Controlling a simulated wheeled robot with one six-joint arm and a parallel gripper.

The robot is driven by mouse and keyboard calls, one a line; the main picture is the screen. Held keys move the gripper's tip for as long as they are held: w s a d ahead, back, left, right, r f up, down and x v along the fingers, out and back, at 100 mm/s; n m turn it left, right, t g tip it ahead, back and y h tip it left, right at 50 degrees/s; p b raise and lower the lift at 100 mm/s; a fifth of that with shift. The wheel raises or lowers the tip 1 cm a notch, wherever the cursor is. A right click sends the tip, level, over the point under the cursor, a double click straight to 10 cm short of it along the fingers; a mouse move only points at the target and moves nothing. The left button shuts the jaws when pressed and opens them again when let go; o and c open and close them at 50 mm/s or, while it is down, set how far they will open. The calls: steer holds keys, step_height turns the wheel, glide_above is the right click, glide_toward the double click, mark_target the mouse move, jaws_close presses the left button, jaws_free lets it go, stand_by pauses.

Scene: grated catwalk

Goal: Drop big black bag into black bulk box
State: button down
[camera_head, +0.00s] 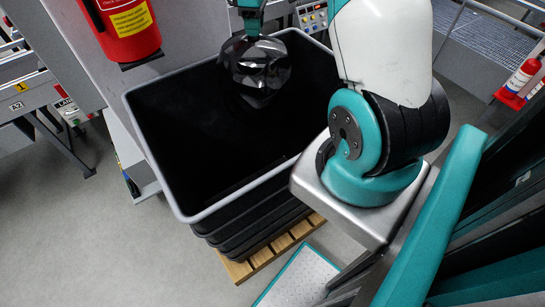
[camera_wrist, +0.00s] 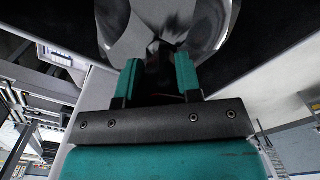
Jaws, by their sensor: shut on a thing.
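The big black bag (camera_head: 257,68) is shiny and hangs from my gripper (camera_head: 252,28) over the far part of the black bulk box, in the head view. The black bulk box (camera_head: 210,205) is deep, with a grey rim and dark ribbed walls, and its inside looks empty where it shows. In the wrist view my gripper (camera_wrist: 157,78) has its two teal fingers closed on the gathered top of the bag (camera_wrist: 165,25). The bag's lower end appears near or below rim height; I cannot tell its exact depth.
The box stands on a wooden pallet (camera_head: 270,247). A red fire extinguisher (camera_head: 127,30) hangs beside the box at upper left. A control panel (camera_head: 312,17) is behind it. Open grey floor (camera_head: 75,235) lies at left.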

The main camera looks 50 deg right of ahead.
steer(key=c, duration=0.8)
jaws_free()
steer(key=shift+r, duration=0.1)
steer(key=shift+c, duration=0.2)
steer(key=shift+o, duration=0.6)
step_height(320, 180, up, 17)
steer(key=b, duration=0.3)
steer(key=shift+r+b, duration=0.2)
steer(key=shift+b, duration=0.15)
